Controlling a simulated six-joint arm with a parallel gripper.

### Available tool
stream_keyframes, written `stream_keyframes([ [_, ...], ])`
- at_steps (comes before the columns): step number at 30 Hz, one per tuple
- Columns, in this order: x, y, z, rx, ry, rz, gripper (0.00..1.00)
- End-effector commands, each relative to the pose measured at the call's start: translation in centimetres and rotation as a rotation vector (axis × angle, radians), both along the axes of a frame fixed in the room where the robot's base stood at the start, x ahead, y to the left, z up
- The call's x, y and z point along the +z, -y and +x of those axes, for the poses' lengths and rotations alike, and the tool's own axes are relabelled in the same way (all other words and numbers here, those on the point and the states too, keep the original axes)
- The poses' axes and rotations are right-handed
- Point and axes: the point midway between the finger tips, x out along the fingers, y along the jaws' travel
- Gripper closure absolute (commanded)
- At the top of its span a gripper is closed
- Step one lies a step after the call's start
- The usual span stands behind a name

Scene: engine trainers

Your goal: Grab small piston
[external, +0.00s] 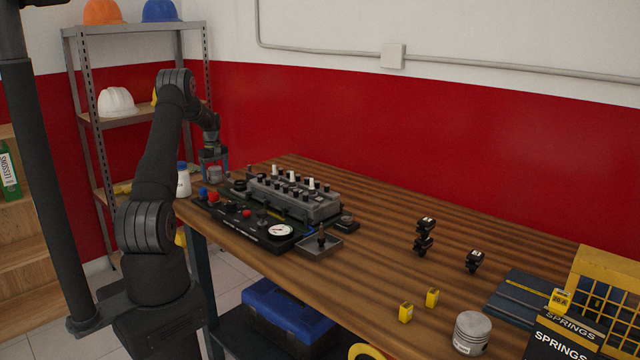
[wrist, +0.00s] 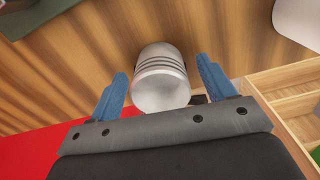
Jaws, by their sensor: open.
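A small grey metal piston (external: 215,174) stands at the far left end of the wooden table. In the wrist view the piston (wrist: 160,80) shows its round end and ring grooves between the two blue fingers. My gripper (external: 213,158) is open, pointing down at this piston; in the wrist view its fingers (wrist: 162,66) stand apart, with a visible gap on each side of the piston. A second piston (external: 471,333), with a label, stands at the near right of the table.
A white bottle (external: 183,181) stands close to the left of my gripper. A black control panel (external: 240,216) and a grey engine block (external: 294,199) lie just right of it. Yellow blocks (external: 432,298) and black parts (external: 424,238) stand farther right. The back middle of the table is clear.

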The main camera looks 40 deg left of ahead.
Motion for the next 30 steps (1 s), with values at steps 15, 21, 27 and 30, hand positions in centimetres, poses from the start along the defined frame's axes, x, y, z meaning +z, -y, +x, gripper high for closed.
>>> stream_keyframes([
  [15, -0.3, 0.0, 0.0, 0.0, 0.001, 0.001, 0.79],
  [21, -0.2, 0.0, 0.0, 0.0, 0.001, 0.002, 0.79],
  [27, 0.7, 0.0, 0.0, 0.0, 0.002, 0.002, 0.79],
  [30, 1.9, -0.1, 0.1, 0.0, 0.003, 0.003, 0.79],
])
